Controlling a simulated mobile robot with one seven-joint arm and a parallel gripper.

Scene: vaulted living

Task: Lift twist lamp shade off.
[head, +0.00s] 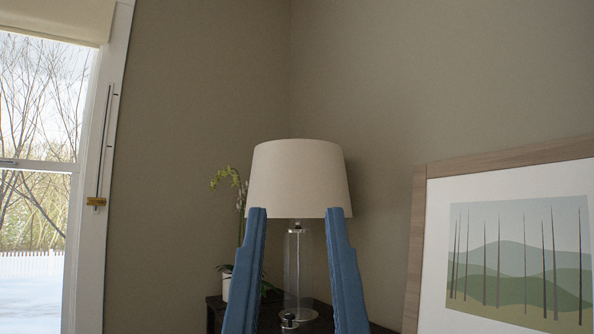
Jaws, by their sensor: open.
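The lamp has a cream, tapered shade (298,178) above a clear cylindrical glass base (299,262). It stands upright on a dark table in the corner. The fingertips overlap the lower rim of the shade in the picture, one near each side. Nothing is held between them. Whether the fingertips touch the shade or are short of it in depth, I cannot tell. The fingers hide parts of the table.
An orchid (229,180) in a white pot stands left of the lamp, partly behind my left finger. A wood-framed landscape picture (515,245) is at the right. A window (40,160) is at the far left. Bare walls rise behind and above the shade.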

